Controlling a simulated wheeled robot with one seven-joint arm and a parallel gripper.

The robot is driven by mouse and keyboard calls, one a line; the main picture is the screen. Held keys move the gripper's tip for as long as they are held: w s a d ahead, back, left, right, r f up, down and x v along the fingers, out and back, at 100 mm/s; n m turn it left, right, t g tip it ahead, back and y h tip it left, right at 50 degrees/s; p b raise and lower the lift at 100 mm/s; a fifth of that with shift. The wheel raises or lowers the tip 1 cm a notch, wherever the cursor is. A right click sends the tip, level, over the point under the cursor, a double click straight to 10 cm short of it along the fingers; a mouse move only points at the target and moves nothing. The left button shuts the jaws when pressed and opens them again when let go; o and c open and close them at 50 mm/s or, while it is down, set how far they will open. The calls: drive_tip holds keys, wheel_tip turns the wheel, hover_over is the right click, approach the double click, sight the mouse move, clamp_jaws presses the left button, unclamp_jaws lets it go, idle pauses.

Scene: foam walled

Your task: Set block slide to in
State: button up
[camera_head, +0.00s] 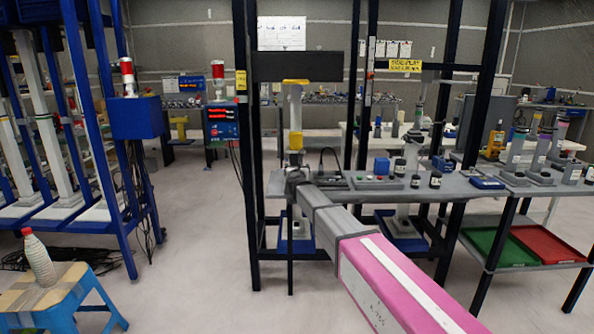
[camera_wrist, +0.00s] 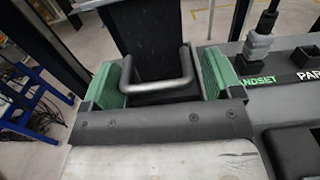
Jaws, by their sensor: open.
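In the wrist view, my gripper (camera_wrist: 160,79) is open, with a green pad on each side. A grey U-shaped handle (camera_wrist: 158,87) lies between the pads, with gaps on both sides. The handle is in front of a dark block (camera_wrist: 148,28), which appears to be the block slide. How far in or out it sits I cannot tell. In the head view, my gripper (camera_head: 293,181) is small and dark at the left end of the grey workbench (camera_head: 335,192). My arm hides part of the bench there, and I cannot make out the handle.
Dark frame posts (camera_head: 247,150) stand beside the bench. A control panel with labels (camera_wrist: 285,78) lies right of my gripper. A stool (camera_head: 50,295) with a bottle (camera_head: 38,258) is at left. The floor between is clear.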

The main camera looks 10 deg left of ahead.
drive_tip(key=shift+s, duration=0.1)
drive_tip(key=v, duration=1)
drive_tip(key=shift+s+d, duration=0.15)
drive_tip(key=shift+s, duration=0.15)
